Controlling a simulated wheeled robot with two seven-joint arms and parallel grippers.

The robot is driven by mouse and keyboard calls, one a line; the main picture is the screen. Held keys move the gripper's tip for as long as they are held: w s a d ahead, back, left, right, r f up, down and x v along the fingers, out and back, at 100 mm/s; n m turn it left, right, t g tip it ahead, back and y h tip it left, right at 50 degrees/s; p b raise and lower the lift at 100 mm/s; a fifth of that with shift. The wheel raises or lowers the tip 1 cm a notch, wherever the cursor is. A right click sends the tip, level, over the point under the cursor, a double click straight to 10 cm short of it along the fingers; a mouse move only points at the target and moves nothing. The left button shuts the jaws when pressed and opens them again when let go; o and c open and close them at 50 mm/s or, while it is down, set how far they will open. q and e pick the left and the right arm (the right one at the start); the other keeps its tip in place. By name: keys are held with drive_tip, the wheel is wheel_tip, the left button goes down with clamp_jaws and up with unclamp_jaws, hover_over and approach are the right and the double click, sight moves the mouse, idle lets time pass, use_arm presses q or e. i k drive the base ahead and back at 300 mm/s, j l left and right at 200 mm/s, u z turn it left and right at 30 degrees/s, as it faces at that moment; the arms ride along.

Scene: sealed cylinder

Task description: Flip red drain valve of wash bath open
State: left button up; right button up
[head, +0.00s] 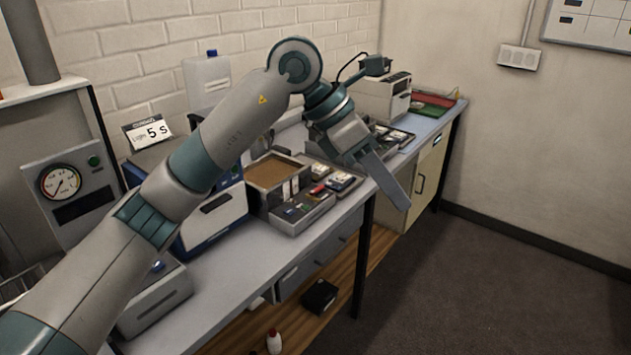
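My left gripper (390,184) hangs over the bench's front edge at the centre of the view, fingers pointing down and right. Its fingers show side-on as one flat grey plate, so I cannot tell whether it is open or shut. Nothing is seen held in it. An open-topped metal bath with a brownish inside (273,171) stands on the bench, left of the gripper; it may be the wash bath. A small red part (318,188) shows in front of it, apart from the gripper; I cannot tell whether this is the drain valve. My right gripper is out of view.
My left arm crosses the view and hides part of the bench. A blue-and-white machine (215,215), a gauge panel (70,190) and a timer sign reading 5 s (150,131) are at left. A white device (384,97) stands farther back. The floor (500,285) at right is clear.

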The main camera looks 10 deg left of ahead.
sight(313, 192)
drive_tip(key=i+j, duration=0.15)
drive_tip(key=i, duration=0.25)
drive_tip(key=i+j, duration=0.15)
drive_tip(key=i, duration=0.25)
drive_tip(key=i+j, duration=0.15)
drive_tip(key=i, duration=0.25)
drive_tip(key=k+l, duration=0.1)
drive_tip(key=k, duration=0.2)
drive_tip(key=k+l, duration=0.15)
drive_tip(key=k, duration=0.2)
